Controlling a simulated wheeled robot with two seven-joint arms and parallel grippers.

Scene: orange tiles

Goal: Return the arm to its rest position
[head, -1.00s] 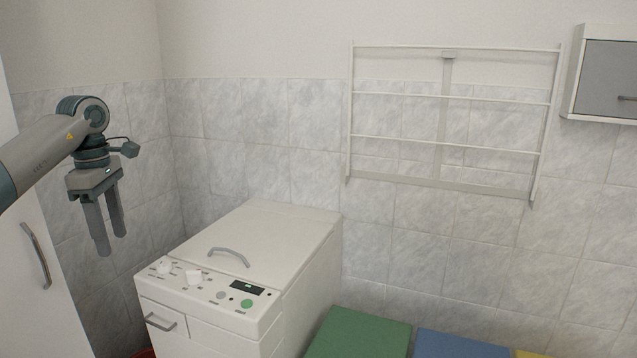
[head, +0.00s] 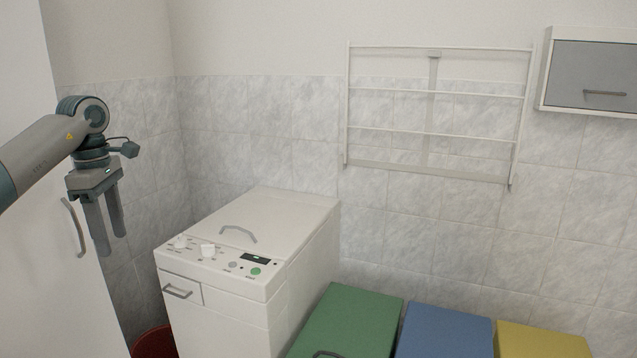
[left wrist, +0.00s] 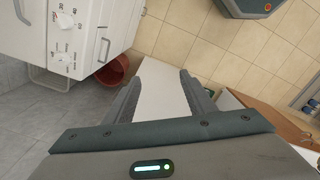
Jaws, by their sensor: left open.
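My left gripper (head: 112,248) hangs from the arm at the left of the head view, fingers pointing down, apart and empty. It is in the air in front of the white cabinet door and left of the white washing machine (head: 290,215). In the left wrist view its two fingers (left wrist: 158,88) are spread with nothing between them. The washing machine also shows at the upper left of the left wrist view (left wrist: 85,28). My right gripper is not in view.
A white cabinet (head: 30,270) with a handle stands at the left. A red bucket (head: 155,343) sits on the floor beside the washing machine. Green (head: 350,318), blue (head: 445,330) and yellow (head: 540,342) lids are at the lower right. A drying rack (head: 430,130) and grey-door cabinet (head: 595,75) hang on the wall.

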